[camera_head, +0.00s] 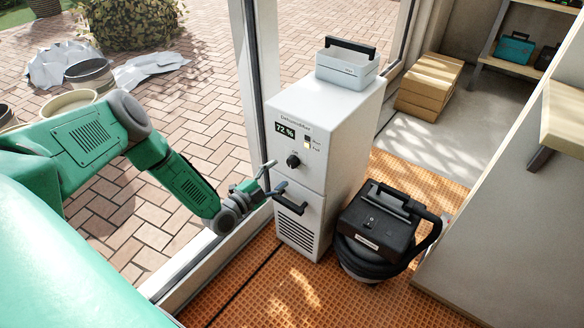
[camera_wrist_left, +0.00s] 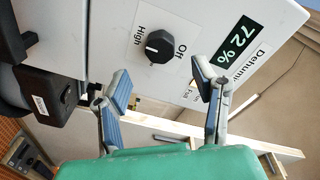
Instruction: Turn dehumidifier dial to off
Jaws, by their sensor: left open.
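The white dehumidifier (camera_head: 318,125) stands upright by the glass door frame, with a 72 % display (camera_head: 285,130) on its front. Its black dial (camera_head: 293,161) sits below the display; in the left wrist view the dial (camera_wrist_left: 160,46) lies between the printed words High and Off. The white pointer line on the dial appears to point toward the High side. My left gripper (camera_head: 270,180) is open and empty, in front of the panel and just left of the dial. In the left wrist view its fingertips (camera_wrist_left: 162,90) are spread apart, with the dial beyond them, seemingly not touched. My right gripper is not in view.
A grey-white bin with a black handle (camera_head: 347,67) sits on top of the dehumidifier. A black vacuum-like machine (camera_head: 378,222) stands close at its right. Cardboard boxes (camera_head: 430,82) lie behind. Orange grid flooring (camera_head: 330,295) in front is clear.

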